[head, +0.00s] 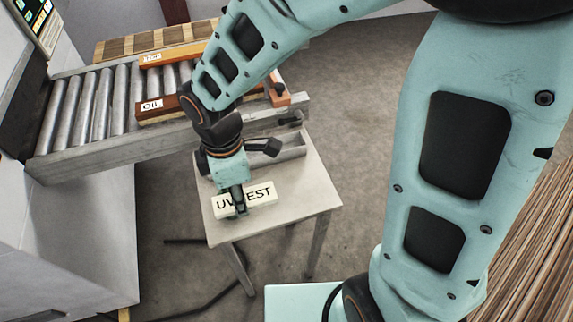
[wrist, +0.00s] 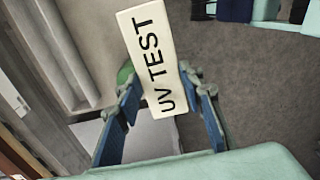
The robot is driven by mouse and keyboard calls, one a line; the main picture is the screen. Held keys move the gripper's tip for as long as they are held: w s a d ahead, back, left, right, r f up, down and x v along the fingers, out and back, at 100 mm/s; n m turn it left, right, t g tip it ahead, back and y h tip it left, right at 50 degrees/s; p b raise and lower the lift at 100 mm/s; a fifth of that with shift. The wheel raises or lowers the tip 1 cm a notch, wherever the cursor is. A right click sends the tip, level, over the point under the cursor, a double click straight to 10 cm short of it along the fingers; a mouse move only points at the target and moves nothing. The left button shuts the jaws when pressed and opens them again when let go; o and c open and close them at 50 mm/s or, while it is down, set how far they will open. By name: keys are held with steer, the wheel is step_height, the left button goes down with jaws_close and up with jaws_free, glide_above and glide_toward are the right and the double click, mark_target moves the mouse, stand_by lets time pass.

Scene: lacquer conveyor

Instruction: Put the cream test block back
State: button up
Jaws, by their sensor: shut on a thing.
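The cream test block (head: 262,194), lettered "UV TEST", is held in my gripper (head: 238,202) over the small grey table (head: 313,190). The gripper covers part of its lettering. In the wrist view the cream block (wrist: 149,48) sits tilted, with its lower end between my two blue-padded fingers (wrist: 164,88). My gripper is shut on it. I cannot tell from the head view whether the block touches the tabletop or hangs a little above it.
A shallow grey tray (head: 292,152) lies at the table's back. Behind stands a roller conveyor (head: 95,108) with a brown block labelled "OIL" (head: 152,118) and an orange block (head: 172,57). The table's front and right are bare. A dark cable (head: 190,302) lies on the floor.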

steer(key=w+d+f, duration=0.3)
steer(key=w+d, duration=0.2)
steer(key=d, duration=0.1)
glide_above(285, 195)
steer(key=f, duration=0.5)
steer(key=shift+s+a+f, duration=0.35)
steer(key=shift+a, duration=0.05)
steer(key=shift+w+d+f, duration=0.1)
steer(key=shift+d+f, duration=0.05)
steer(key=shift+f, duration=0.1)
steer(key=shift+w+d+f, duration=0.1)
steer(key=shift+f, duration=0.8)
steer(key=shift+w+d+f, duration=0.1)
steer(key=shift+f, duration=0.8)
steer(key=shift+f, duration=0.15)
steer(key=o, duration=1.3)
steer(key=shift+c, duration=0.2)
